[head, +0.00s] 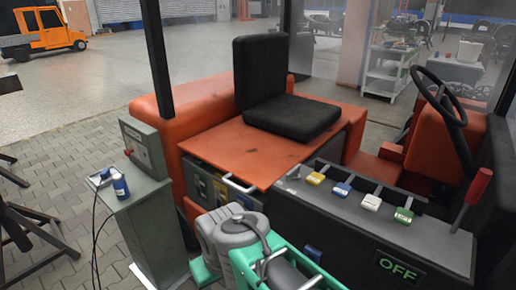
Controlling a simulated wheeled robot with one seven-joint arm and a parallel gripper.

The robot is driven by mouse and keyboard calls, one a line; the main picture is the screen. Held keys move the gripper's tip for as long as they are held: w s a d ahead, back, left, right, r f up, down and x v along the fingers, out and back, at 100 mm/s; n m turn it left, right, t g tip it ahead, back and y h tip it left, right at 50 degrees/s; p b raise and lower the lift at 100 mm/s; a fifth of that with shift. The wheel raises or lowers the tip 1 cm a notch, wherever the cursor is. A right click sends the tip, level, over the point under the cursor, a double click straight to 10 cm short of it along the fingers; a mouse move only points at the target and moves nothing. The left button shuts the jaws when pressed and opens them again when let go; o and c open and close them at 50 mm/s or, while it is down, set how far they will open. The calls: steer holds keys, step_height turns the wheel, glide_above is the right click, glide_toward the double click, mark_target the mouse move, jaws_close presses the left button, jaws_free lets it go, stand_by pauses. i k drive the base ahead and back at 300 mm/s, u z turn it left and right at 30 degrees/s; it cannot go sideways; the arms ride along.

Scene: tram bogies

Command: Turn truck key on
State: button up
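The truck is an orange vehicle (228,146) with a black seat (290,116) and a black steering wheel (440,95). A dark console (350,222) runs along its near side. At the console's right end a red-handled lever (479,186) stands tilted on a dark shaft. A dark label with green letters reading OFF (397,265) is on the console's side below it. No small key shape can be made out; I cannot tell whether the red handle is the key.
Several coloured switches (371,201) line the console top. A grey cabinet (150,225) with a blue object (120,187) and cables stands at left. Dark posts frame the cab. A shelf trolley (388,72) and orange pickup (42,33) stand behind. Paving at left is partly clear.

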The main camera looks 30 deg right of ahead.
mark_target(293, 174)
steer(key=z, duration=1.2)
